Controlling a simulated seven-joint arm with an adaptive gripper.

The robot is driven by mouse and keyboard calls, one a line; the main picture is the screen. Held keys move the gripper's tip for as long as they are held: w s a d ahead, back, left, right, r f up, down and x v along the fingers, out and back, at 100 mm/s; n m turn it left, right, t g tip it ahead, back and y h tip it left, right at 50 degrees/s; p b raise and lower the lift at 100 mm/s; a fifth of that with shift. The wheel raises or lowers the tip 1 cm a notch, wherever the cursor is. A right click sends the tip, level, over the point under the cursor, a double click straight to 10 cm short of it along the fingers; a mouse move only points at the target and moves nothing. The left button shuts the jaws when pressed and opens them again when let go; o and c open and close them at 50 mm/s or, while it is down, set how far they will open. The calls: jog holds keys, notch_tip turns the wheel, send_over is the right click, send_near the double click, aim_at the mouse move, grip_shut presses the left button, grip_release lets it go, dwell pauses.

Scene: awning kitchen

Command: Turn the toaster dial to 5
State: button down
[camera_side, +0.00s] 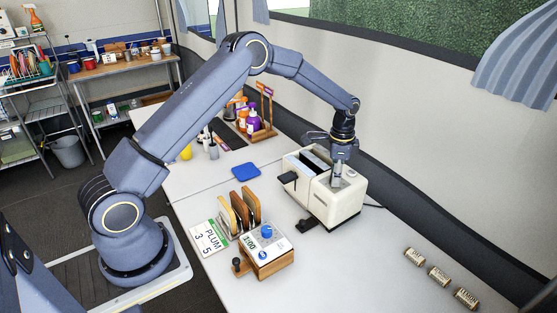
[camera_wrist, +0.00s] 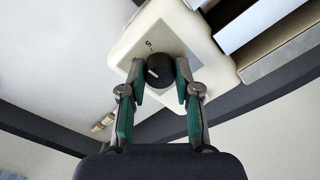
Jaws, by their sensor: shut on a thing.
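The cream toaster (camera_side: 330,206) stands on the white counter, with dark slots on top and a black lever (camera_side: 289,177) on its left. My gripper (camera_side: 337,181) points down at the toaster's right end, where it hides the dial in the side view. In the wrist view my gripper (camera_wrist: 160,76) is shut on the black round dial (camera_wrist: 158,67), one green-padded finger on each side. A short pale mark on the dial points left and slightly down in the picture. A printed 5 (camera_wrist: 149,44) shows on the toaster just above the dial; other numbers are not readable.
Several small labelled cylinders (camera_side: 438,275) lie at the right. A wall runs behind the toaster.

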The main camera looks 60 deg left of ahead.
jog(key=shift+m, duration=1.5)
jog(key=c, duration=0.8)
grip_release()
notch_tip(320, 180, up, 12)
